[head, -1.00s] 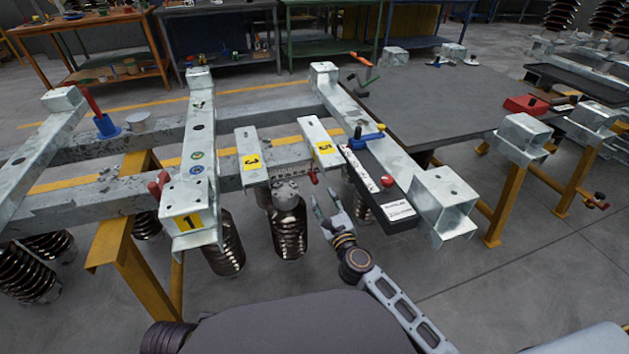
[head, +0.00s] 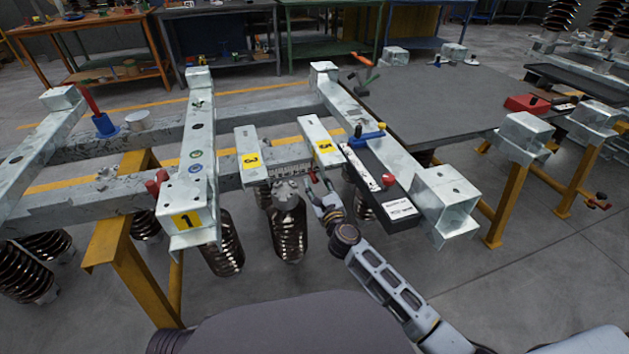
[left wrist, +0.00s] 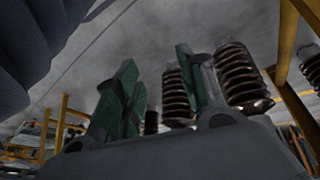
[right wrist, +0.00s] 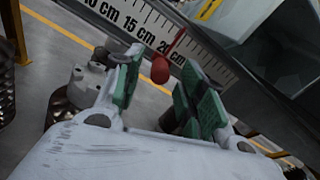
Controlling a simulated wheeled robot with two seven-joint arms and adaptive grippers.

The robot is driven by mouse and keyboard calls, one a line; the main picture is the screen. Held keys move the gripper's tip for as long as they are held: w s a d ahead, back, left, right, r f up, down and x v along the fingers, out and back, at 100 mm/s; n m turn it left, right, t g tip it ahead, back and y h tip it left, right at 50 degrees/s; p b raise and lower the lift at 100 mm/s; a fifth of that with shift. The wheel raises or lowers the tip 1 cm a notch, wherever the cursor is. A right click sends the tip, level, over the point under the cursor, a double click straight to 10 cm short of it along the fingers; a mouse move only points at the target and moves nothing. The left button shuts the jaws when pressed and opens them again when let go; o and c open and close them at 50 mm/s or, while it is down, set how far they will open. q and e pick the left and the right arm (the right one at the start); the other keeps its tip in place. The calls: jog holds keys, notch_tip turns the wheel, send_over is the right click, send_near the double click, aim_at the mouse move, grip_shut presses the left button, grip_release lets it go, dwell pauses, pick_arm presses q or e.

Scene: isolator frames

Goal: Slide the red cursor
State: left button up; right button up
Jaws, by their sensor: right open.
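The red cursor (right wrist: 160,68) hangs at the lower edge of the ruler scale (right wrist: 130,15), near the 20 cm mark, in the right wrist view. In the head view the cursor (head: 313,178) is small, below the plate marked 5 (head: 325,148). The scale (head: 290,170) runs between the plates marked 3 (head: 251,160) and 5. My right gripper (right wrist: 162,64) is open, with the cursor between its green-padded fingers as seen; contact cannot be told. In the head view my right gripper (head: 320,190) is just below the cursor. My left gripper (left wrist: 155,90) is open and empty, away from the scale.
A ribbed insulator (head: 289,230) hangs left of my right gripper. Metal beams (head: 190,165) cross the frame. Yellow legs (head: 135,265) stand at the left. Open floor lies at the lower right.

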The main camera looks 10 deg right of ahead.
jog(key=shift+w+a, duration=0.15)
jog(key=shift+w, duration=0.8)
jog(key=shift+w+b, duration=0.3)
jog(key=shift+w, duration=0.2)
pick_arm(q)
jog(key=shift+s+d+f, duration=0.15)
jog(key=shift+d+f, duration=0.05)
jog(key=shift+f, duration=0.85)
jog(key=shift+r, duration=0.15)
jog(key=shift+w+r, duration=0.25)
jog(key=shift+w, duration=0.05)
pick_arm(e)
grip_shut()
